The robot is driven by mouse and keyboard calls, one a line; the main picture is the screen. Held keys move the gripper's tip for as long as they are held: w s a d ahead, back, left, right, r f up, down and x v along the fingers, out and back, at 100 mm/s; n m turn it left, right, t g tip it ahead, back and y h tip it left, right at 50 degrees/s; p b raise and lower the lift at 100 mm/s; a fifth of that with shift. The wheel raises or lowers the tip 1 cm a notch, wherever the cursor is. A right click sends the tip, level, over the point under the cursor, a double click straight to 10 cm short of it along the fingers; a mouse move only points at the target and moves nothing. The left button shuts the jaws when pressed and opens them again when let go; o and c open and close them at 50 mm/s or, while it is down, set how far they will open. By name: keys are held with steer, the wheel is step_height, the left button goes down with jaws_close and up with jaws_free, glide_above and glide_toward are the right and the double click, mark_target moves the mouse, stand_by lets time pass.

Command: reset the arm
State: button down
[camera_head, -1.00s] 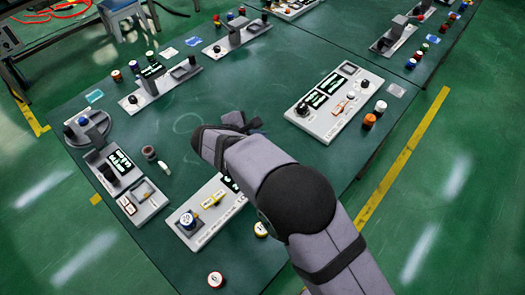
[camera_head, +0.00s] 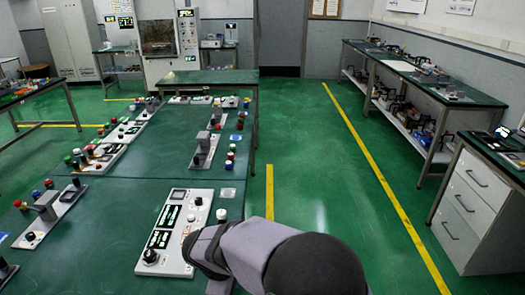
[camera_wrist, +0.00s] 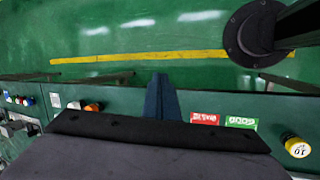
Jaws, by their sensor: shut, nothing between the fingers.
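My arm rises from the bottom edge of the head view and bends left over the right edge of the near green table (camera_head: 100,235). My gripper's fingers show in the wrist view as a narrow dark wedge (camera_wrist: 161,97), closed together and empty, over the table's edge. In the head view the gripper is mostly hidden by my arm. A white control panel (camera_head: 173,225) with dark displays and a black knob lies just left of my arm.
A smaller panel (camera_head: 204,150) stands farther back. A drawer cabinet (camera_head: 475,205) is at right. The green floor (camera_head: 320,190) between is clear.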

steer(key=s+d+m+g+y, duration=0.1)
steer(key=s+d+m, duration=0.6)
steer(key=d, duration=0.3)
steer(key=s+d+m+g+y, duration=0.1)
steer(key=s+d+m+g, duration=0.1)
steer(key=s+d+m, duration=0.6)
steer(key=d, duration=0.3)
steer(key=shift+s+m+g+y, duration=0.3)
steer(key=shift+s+y, duration=0.1)
